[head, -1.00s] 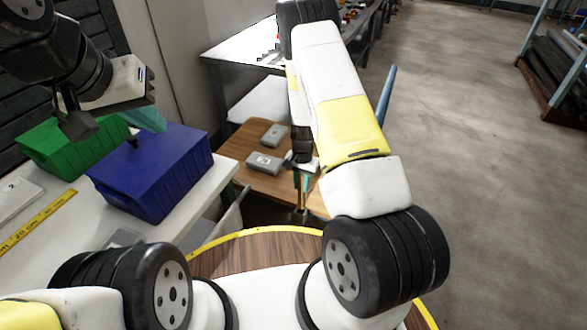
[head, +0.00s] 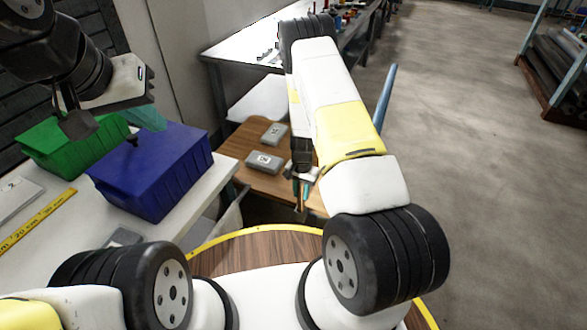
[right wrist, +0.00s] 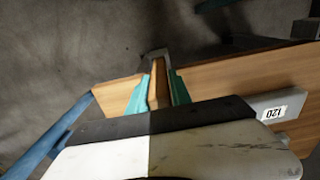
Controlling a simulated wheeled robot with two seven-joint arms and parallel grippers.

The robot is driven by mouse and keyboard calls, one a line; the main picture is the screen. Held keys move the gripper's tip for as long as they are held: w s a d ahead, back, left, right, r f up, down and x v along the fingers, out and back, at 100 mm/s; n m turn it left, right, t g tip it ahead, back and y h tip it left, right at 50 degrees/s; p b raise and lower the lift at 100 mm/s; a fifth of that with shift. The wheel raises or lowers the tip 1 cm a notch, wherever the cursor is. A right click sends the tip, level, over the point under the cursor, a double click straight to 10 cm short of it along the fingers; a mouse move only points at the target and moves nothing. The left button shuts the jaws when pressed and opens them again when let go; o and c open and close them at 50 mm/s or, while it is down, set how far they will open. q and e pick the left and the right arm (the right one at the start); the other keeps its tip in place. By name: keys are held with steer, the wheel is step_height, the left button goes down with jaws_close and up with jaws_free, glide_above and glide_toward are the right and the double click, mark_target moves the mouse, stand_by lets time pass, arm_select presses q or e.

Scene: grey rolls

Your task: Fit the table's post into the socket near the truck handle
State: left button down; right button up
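My right gripper (head: 301,193) is low over the near edge of the wooden truck deck (head: 238,163). In the right wrist view its teal fingers (right wrist: 160,92) close on both sides of a brown wooden post (right wrist: 159,80). The post's lower tip shows below the fingers in the head view (head: 300,207). A greyish edge lies at the post's far end; I cannot tell whether it is the socket. The blue truck handle (head: 385,95) rises beyond my right arm. My left gripper (head: 112,123) is open and empty above the bins.
Two grey labelled boxes (head: 264,162) (head: 274,134) lie on the deck. A white table (head: 70,222) at left bears a blue bin (head: 155,180), a green bin (head: 60,145) and a yellow ruler (head: 38,220). Floor at right is clear before a rack (head: 550,75).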

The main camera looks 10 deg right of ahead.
steer(key=shift+o, duration=1.3)
steer(key=shift+r, duration=0.1)
step_height(320, 180, up, 12)
steer(key=shift+r, duration=0.25)
steer(key=s+a+r+n+t+y, duration=0.1)
steer(key=s+r+n, duration=0.15)
steer(key=r, duration=1.05)
steer(key=s+a+r+n+t+y, duration=0.15)
steer(key=s+r, duration=0.25)
steer(key=r, duration=1)
steer(key=s+r+n+t, duration=0.1)
steer(key=s+r+t, duration=0.1)
steer(key=s+r, duration=0.4)
steer(key=s+r+n+t, duration=0.1)
steer(key=s+r+n, duration=0.1)
steer(key=s+r, duration=0.4)
steer(key=s, duration=0.5)
steer(key=shift+s+d+t, duration=0.15)
steer(key=shift+s+t, duration=0.2)
steer(key=shift+s, duration=0.05)
